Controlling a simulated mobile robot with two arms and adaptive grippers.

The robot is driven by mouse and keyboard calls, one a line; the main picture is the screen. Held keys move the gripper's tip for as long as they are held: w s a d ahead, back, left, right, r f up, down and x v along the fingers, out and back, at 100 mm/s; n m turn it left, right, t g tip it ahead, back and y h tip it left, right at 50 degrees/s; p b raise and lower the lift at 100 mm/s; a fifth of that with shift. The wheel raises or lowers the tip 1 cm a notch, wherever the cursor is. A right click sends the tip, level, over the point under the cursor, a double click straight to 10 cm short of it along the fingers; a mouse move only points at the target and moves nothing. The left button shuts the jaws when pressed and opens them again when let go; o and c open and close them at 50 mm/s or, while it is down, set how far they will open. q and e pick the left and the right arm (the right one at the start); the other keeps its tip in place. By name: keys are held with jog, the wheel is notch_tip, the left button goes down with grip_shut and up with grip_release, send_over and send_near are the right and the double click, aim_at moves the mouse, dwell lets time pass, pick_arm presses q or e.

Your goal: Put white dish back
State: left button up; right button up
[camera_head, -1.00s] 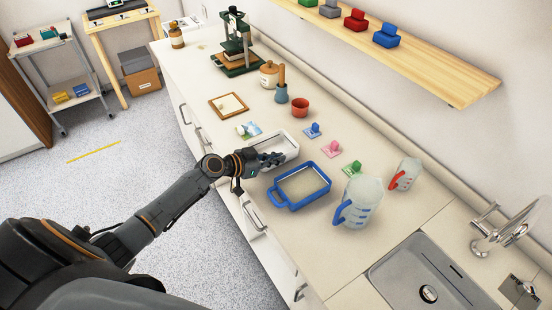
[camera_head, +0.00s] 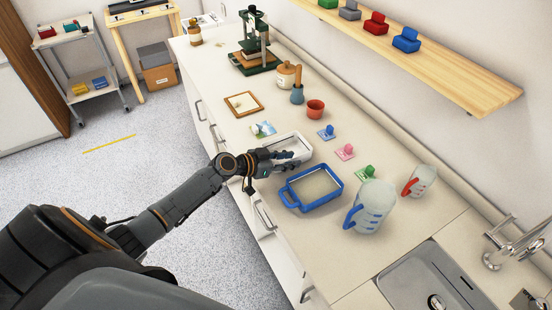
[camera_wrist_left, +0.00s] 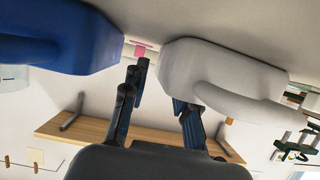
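The white dish (camera_head: 291,137) sits on the counter, and my left gripper (camera_head: 290,157) is at its near side, covering part of it in the head view. In the left wrist view the white dish (camera_wrist_left: 215,68) is seen close up with its loop handle. There the two dark fingers of my left gripper (camera_wrist_left: 160,75) stand apart with a gap between them. One finger is beside the white dish, overlapping its edge; I cannot tell if they touch. The other is near the blue dish (camera_head: 338,182), which also shows in the wrist view (camera_wrist_left: 55,40). My right gripper is not seen.
A measuring jug (camera_head: 373,205) with a blue handle stands right of the blue dish, near the sink (camera_head: 425,280). A smaller red-handled jug (camera_head: 420,181), small coloured pieces (camera_head: 345,152), a red cup (camera_head: 315,109) and a framed board (camera_head: 243,103) are also on the counter.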

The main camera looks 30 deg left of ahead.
pick_arm(q)
jog(key=b+v, duration=0.2)
jog(key=v, duration=0.8)
jog(key=shift+s+a, duration=0.2)
jog(key=shift+s, duration=0.2)
jog(key=shift+s+a+r+b, duration=0.2)
jog(key=shift+s+r+b, duration=0.1)
jog(key=shift+s+r, duration=0.1)
